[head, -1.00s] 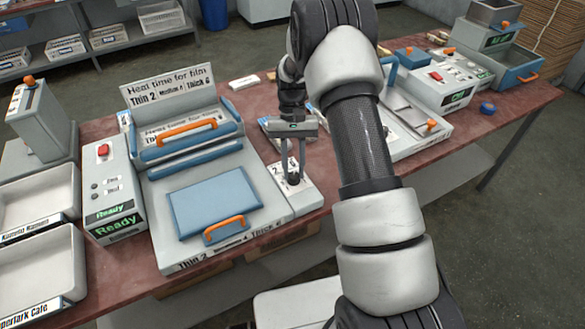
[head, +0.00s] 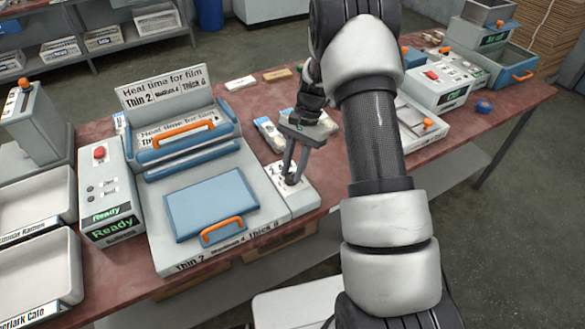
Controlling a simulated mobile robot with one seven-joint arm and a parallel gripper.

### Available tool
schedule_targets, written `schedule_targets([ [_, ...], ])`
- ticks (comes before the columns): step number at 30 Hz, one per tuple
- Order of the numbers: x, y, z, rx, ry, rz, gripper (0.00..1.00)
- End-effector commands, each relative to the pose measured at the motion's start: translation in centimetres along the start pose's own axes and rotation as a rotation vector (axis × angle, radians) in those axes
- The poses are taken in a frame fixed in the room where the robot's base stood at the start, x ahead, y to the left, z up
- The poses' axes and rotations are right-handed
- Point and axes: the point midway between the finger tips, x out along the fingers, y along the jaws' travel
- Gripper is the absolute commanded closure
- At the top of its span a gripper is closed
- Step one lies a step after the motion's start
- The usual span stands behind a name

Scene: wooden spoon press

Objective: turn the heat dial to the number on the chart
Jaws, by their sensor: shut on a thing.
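The heat dial (head: 291,179) is a small dark knob on a pale plate with numbers (head: 299,197), at the right side of the press. My gripper (head: 290,177) reaches down to it and is shut on the dial, with its two fingers on either side. The fingers hide much of the dial and some numbers, so I cannot read its setting. The chart (head: 167,87) stands upright behind the press and reads "Heat time for film", "Thin 2", "Medium 4", "Thick 6". The press (head: 160,236) has a blue plate (head: 211,204) with an orange handle.
A control box (head: 107,192) with a red button and green "Ready" displays stands left of the press. Pale trays (head: 35,208) lie further left. Small packets (head: 269,135) lie behind my gripper. Other machines (head: 440,75) stand at the right. A blue round thing (head: 483,107) lies near the right edge.

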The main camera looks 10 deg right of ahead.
Motion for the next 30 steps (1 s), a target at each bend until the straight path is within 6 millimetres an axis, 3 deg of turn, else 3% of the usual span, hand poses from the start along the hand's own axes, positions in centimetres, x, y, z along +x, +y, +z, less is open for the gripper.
schedule_targets([
  [15, 0.07, 0.04, 0.06, 0.018, -0.002, -0.006, 0.98],
  [16, 0.07, 0.04, 0.06, 0.018, -0.002, -0.006, 0.72],
  [19, 0.06, 0.03, 0.05, 0.018, -0.001, -0.006, 0.57],
  [30, -0.47, 0.0, -0.02, 0.017, 0.001, -0.008, 0.57],
])
